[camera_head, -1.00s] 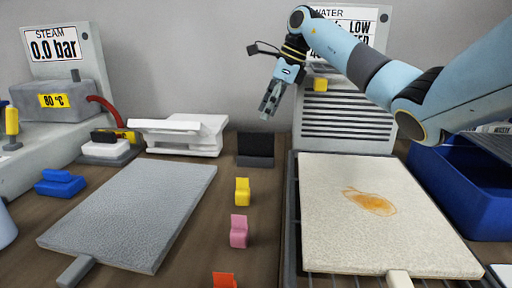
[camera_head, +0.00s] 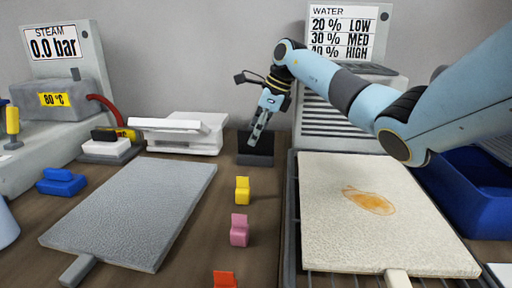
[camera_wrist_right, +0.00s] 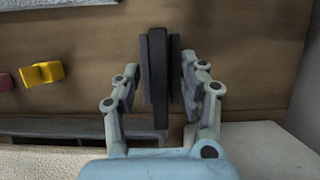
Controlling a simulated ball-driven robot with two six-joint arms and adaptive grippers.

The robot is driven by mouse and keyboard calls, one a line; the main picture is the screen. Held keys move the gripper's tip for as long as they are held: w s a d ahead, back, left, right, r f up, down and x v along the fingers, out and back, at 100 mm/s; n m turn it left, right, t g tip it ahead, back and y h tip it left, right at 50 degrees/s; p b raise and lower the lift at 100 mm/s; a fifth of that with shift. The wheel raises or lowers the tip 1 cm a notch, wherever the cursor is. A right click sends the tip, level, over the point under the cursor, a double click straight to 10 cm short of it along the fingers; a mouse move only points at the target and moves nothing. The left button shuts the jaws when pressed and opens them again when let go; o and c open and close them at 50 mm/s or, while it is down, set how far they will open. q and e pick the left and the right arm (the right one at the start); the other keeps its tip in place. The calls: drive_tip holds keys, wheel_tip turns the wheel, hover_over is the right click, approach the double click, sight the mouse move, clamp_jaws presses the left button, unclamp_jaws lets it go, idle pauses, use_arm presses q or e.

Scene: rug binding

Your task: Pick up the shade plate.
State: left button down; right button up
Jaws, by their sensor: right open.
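The shade plate (camera_head: 262,139) is a thin dark plate standing upright in a small dark stand (camera_head: 256,159) at the back middle of the table. My right gripper (camera_head: 255,138) is over it and hides part of it in the head view. In the right wrist view, the shade plate (camera_wrist_right: 158,65) shows edge-on between the two fingers of my right gripper (camera_wrist_right: 158,84). The fingers are open, one on each side, with a visible gap on the left. How far down they reach is hard to tell. My left gripper is not in view.
Yellow (camera_head: 242,190), pink (camera_head: 239,230) and orange (camera_head: 225,280) blocks line the middle strip. A grey pad (camera_head: 135,215) lies left and a stained cream pad (camera_head: 385,225) right. A white device (camera_head: 180,135) stands left of the stand; a blue bin (camera_head: 470,205) is at right.

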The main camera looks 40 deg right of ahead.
drive_tip(key=shift+f+b, duration=0.2)
drive_tip(key=shift+b, duration=0.1)
idle(0.4)
clamp_jaws()
